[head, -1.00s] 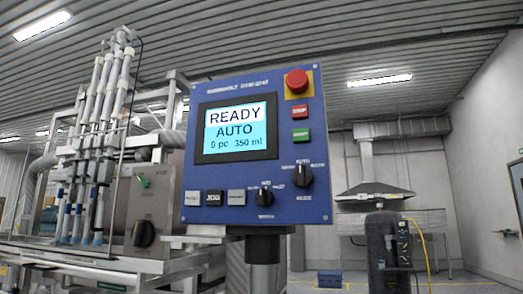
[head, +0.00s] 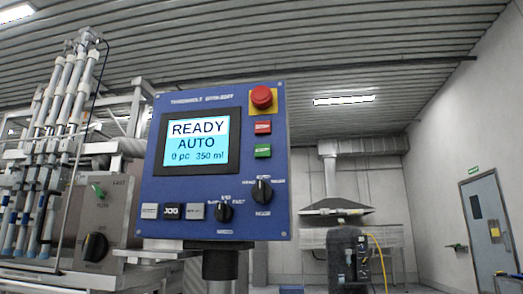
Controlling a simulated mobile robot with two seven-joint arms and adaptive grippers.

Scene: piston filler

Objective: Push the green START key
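The green START key (head: 263,151) sits on the right side of the blue control panel (head: 190,245), just below the red STOP key (head: 263,128). The key is small and its lettering is too blurred to read. The panel's screen (head: 200,141) reads "READY AUTO" with "0 pc 350 ml" below. Neither of my grippers shows in the head view, so nothing of mine is seen near the key.
A red mushroom button (head: 262,97) on a yellow plate is above the keys, and black knobs (head: 262,191) are below. The filler's pipes and valves (head: 62,150) stand left. A dark cabinet (head: 348,260) and a door (head: 489,222) are right.

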